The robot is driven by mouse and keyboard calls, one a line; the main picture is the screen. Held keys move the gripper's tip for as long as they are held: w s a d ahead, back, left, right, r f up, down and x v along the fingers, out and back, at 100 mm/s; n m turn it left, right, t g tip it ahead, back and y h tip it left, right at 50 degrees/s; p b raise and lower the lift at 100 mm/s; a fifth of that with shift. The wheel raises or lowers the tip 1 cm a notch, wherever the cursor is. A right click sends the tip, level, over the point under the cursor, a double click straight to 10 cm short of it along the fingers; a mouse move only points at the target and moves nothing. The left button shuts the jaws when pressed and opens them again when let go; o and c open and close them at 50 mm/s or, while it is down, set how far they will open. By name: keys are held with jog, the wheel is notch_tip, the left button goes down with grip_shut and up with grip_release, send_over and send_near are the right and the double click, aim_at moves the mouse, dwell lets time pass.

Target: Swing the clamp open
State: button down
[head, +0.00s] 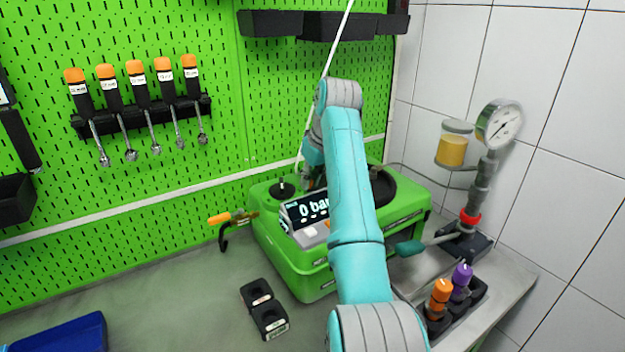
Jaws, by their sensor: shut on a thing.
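The green pump testbench (297,262) stands on the grey worktop, with a display reading "0 bar" on its front. My gripper (309,181) is low over the back of the testbench top, mostly hidden behind my blue arm. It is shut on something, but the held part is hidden. I cannot make out the clamp at the gripper. An orange-handled clamp-like tool (235,218) with a dark hook is at the testbench's left side, apart from my gripper. A dark round knob (282,188) is on the testbench top, just left of my gripper.
A pressure gauge (499,125) on a pipe stand and a yellow jar (453,148) stand at right. An orange and a purple piece sit in a black holder (480,290). A black block (262,309) lies in front. Orange-handled tools (136,85) hang on the green pegboard (180,190).

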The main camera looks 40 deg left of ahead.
jog(key=m, duration=0.2)
jog(key=w+a+m+t+h, duration=0.1)
jog(key=a+m, duration=0.1)
jog(key=m, duration=0.1)
jog(key=shift+w+m+t, duration=0.3)
jog(key=shift+w+t, duration=0.1)
jog(key=shift+w+a+m+t+h, duration=0.25)
jog(key=shift+w+m+h, duration=0.25)
jog(key=shift+m, duration=0.6)
jog(key=shift+w+a+m+t+h, duration=0.2)
jog(key=shift+w+m+h, duration=0.3)
jog(key=shift+m, duration=0.6)
jog(key=shift+w, duration=0.15)
jog(key=c, duration=1.4)
grip_release()
jog(key=shift+o, duration=0.2)
jog(key=v, duration=1.2)
jog(key=shift+f, duration=0.1)
